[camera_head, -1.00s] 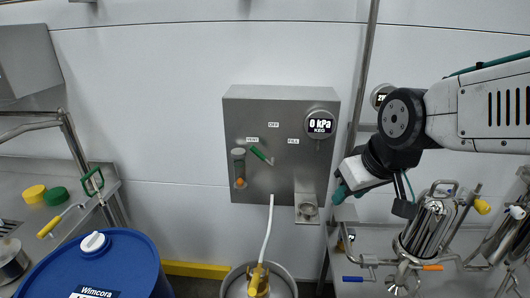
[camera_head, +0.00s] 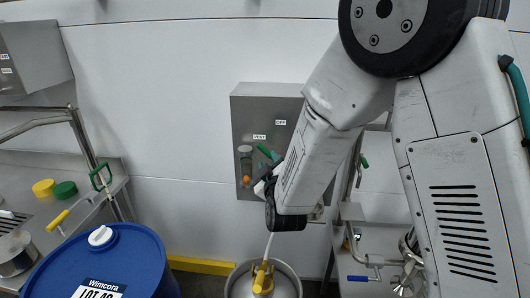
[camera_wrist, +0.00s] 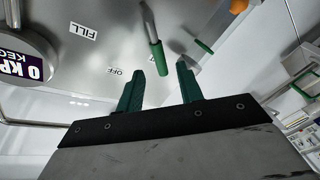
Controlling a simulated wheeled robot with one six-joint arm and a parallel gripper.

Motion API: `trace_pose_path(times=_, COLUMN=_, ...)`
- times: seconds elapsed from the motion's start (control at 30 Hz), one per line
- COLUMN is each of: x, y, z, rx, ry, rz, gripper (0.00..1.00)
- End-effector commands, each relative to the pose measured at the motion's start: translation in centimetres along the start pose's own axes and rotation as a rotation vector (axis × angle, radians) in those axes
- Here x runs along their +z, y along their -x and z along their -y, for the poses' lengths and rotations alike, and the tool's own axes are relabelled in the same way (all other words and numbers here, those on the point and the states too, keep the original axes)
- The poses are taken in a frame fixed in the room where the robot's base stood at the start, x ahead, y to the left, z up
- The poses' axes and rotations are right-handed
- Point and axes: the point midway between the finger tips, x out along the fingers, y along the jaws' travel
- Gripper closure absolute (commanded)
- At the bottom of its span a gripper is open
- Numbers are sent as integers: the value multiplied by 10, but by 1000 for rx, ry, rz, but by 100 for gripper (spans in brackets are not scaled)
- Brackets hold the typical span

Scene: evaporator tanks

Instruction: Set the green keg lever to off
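The green keg lever (camera_head: 265,151) is on the grey wall panel (camera_head: 242,112), slanting up and left toward the VENT label (camera_head: 259,137). The OFF label (camera_head: 280,122) sits above and to its right. My arm hides part of the lever and the panel's right side, including the gauge. In the wrist view, my gripper (camera_wrist: 160,70) is open with two green fingers apart. The lever's green grip (camera_wrist: 157,57) appears between the fingertips, with its metal stem above; I see no clear contact. The OFF label also shows there (camera_wrist: 117,73), beside the left finger.
The FILL label (camera_wrist: 84,31) and round KEG gauge (camera_wrist: 24,58) lie left in the wrist view. A sight tube (camera_head: 245,164) with an orange ball is left of the lever. A blue drum (camera_head: 130,255) and steel keg (camera_head: 284,279) stand below.

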Motion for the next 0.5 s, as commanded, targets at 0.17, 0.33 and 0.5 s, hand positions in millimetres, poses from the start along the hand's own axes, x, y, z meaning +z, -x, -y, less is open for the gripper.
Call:
trace_pose_path(times=0.17, x=0, y=-30, z=-1, rx=1, ry=-2, rz=0, gripper=63)
trace_pose_path(times=0.33, x=0, y=-54, z=-1, rx=1, ry=-3, rz=1, gripper=63)
trace_pose_path(times=0.5, x=0, y=-67, z=-1, rx=0, ry=-2, rz=1, gripper=63)
